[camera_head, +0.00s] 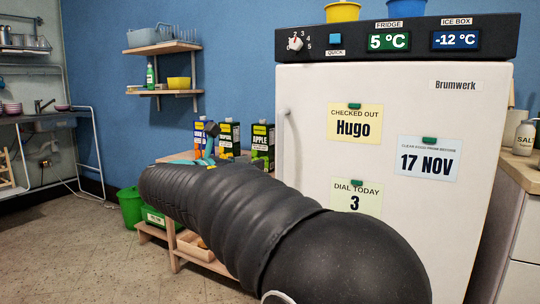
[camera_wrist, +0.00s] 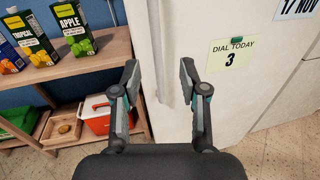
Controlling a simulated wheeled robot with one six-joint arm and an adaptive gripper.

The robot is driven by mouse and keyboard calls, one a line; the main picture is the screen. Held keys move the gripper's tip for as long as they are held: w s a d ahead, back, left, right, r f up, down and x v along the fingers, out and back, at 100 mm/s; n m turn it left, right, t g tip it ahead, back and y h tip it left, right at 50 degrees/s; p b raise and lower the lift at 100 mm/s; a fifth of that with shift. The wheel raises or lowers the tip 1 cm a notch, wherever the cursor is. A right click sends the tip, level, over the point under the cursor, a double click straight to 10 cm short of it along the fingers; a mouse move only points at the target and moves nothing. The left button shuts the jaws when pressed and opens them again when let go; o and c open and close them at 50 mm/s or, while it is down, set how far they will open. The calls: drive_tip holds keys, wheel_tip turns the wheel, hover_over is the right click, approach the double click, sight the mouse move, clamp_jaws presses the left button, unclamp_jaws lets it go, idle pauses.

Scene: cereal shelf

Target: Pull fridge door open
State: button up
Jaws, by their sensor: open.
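The white fridge door (camera_head: 390,95) is shut and fills the right of the head view. Its upright pale handle (camera_head: 283,130) is on the door's left edge. In the wrist view, the fridge door (camera_wrist: 205,110) lies ahead and the handle (camera_wrist: 159,45) runs down between my two fingers. My gripper (camera_wrist: 158,64) is open and empty, with one finger on each side of the handle in the picture. No contact shows; I cannot tell how far the handle is in depth. In the head view my gripper (camera_head: 210,142) is small and partly hidden behind my arm.
A wooden shelf (camera_wrist: 85,60) with juice cartons (camera_wrist: 75,30) stands close left of the fridge, with a red box (camera_wrist: 97,115) below. A green bin (camera_head: 130,205) is farther left. A counter (camera_head: 525,172) is right of the fridge. Open floor (camera_head: 75,250) lies left.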

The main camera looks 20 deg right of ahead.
sight(280, 150)
drive_tip(key=x, duration=0.9)
drive_tip(key=r+x, duration=0.1)
drive_tip(key=x, duration=0.3)
drive_tip(key=shift+w+d, duration=0.2)
drive_tip(key=shift+w, duration=0.25)
clamp_jaws()
